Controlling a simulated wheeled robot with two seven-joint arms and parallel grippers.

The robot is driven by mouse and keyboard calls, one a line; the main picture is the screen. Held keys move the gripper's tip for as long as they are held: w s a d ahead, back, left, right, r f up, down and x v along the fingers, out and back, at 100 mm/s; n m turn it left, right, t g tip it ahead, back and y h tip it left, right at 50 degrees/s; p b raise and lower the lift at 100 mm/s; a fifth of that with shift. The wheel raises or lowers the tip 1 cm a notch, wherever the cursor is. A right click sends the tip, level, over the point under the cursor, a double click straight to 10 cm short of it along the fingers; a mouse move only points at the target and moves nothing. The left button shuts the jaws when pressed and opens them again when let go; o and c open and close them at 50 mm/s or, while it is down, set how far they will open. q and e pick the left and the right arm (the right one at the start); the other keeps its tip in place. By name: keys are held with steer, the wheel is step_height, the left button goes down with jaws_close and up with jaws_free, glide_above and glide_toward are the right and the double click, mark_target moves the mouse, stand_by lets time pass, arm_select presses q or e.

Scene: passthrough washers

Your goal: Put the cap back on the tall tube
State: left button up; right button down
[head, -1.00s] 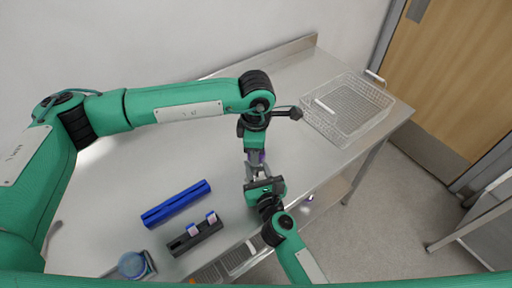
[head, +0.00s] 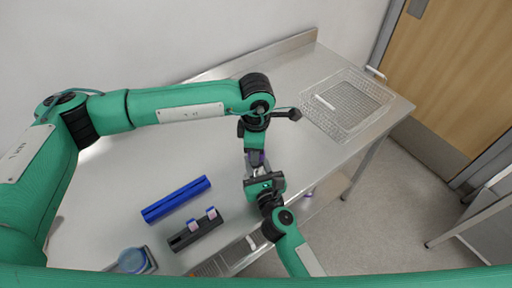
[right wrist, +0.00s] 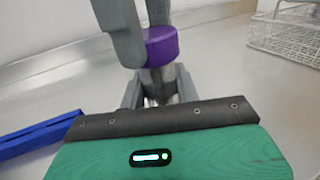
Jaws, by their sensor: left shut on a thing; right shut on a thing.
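The purple cap (right wrist: 161,47) is between the grey fingers of my left gripper (right wrist: 138,35), which reach down from above in the right wrist view. The tall tube (right wrist: 160,76) stands upright directly under the cap, clear and greyish. My right gripper (right wrist: 158,92) is shut on the tube, with a finger on either side. The cap is at the tube's mouth; I cannot tell whether it is seated. In the head view my left gripper (head: 257,155) is just above my right gripper (head: 262,176), and the cap and tube are mostly hidden between them.
A blue rack (head: 176,200) and a dark rack (head: 195,236) with two small capped tubes lie left of the grippers. A blue round container (head: 132,261) is at the front left. A wire basket (head: 345,105) stands at the right. The middle of the steel table is clear.

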arm_select(q)
steer(key=shift+f, duration=0.6)
steer(key=m, duration=1.1)
steer(key=shift+m, duration=0.3)
steer(key=m, duration=1)
steer(key=shift+m, duration=0.3)
steer(key=m, duration=0.4)
steer(key=shift+m, duration=0.3)
steer(key=m, duration=0.3)
